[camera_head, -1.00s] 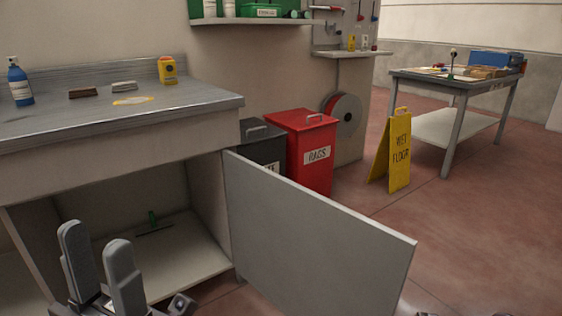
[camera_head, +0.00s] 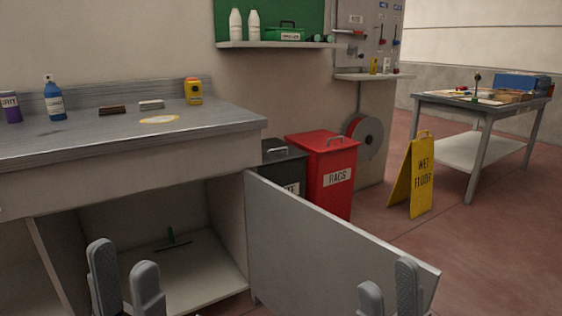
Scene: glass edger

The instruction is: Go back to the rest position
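My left gripper (camera_head: 126,280) is at the lower left, in front of the open cabinet under the bench. Its two grey fingers stand apart with nothing between them. My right gripper (camera_head: 388,288) is at the lower right, in front of the open cabinet door (camera_head: 335,240). Its fingers also stand apart and look empty. Both grippers point upward in the picture, and their bases are cut off by the lower edge.
The cabinet door juts out towards me. The bench (camera_head: 215,122) holds a blue spray bottle (camera_head: 54,98) and other items. A red rags bin (camera_head: 330,165) and a wet floor sign (camera_head: 414,178) stand beyond.

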